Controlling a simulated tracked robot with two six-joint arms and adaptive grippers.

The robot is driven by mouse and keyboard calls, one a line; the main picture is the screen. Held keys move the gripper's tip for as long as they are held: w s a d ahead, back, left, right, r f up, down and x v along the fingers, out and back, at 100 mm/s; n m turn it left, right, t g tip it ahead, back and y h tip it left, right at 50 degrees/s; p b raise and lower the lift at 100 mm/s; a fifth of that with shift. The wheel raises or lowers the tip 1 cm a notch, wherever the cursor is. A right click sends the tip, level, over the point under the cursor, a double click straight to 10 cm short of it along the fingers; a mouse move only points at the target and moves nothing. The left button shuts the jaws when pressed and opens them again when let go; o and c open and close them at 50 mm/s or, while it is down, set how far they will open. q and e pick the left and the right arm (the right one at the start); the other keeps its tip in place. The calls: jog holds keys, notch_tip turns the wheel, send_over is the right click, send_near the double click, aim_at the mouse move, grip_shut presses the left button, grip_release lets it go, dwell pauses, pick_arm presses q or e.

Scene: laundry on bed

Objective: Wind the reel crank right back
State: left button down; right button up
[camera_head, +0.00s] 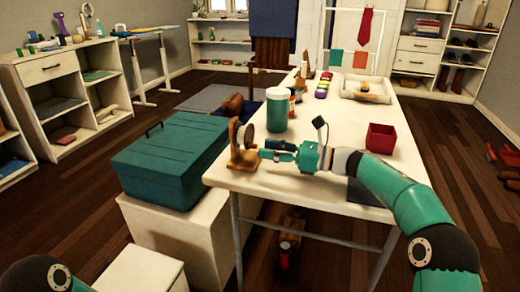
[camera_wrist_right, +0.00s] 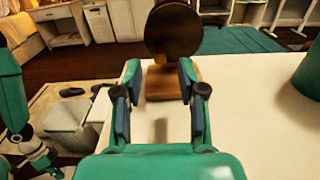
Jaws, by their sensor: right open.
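The reel is a dark round disc (camera_head: 246,133) on a wooden stand (camera_head: 240,158) at the near left corner of the white table. In the right wrist view the disc (camera_wrist_right: 172,32) stands upright, straight ahead, with its wooden base (camera_wrist_right: 160,84) showing between the fingers. I cannot clearly make out a crank handle. My right gripper (camera_head: 268,150) is open and empty, just right of the reel. In the right wrist view its two fingers (camera_wrist_right: 159,70) stand apart, with nothing between the tips. Only part of my left arm shows at the lower left; its gripper is not visible.
The white table (camera_head: 340,185) holds a teal jar (camera_head: 277,110), a red box (camera_head: 381,138) and several items farther back. A dark teal toolbox (camera_head: 172,158) stands on a white cabinet left of the reel. The table top between jar and red box is mostly clear.

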aim_at(249, 137)
jog(key=shift+x, duration=1.65)
grip_shut()
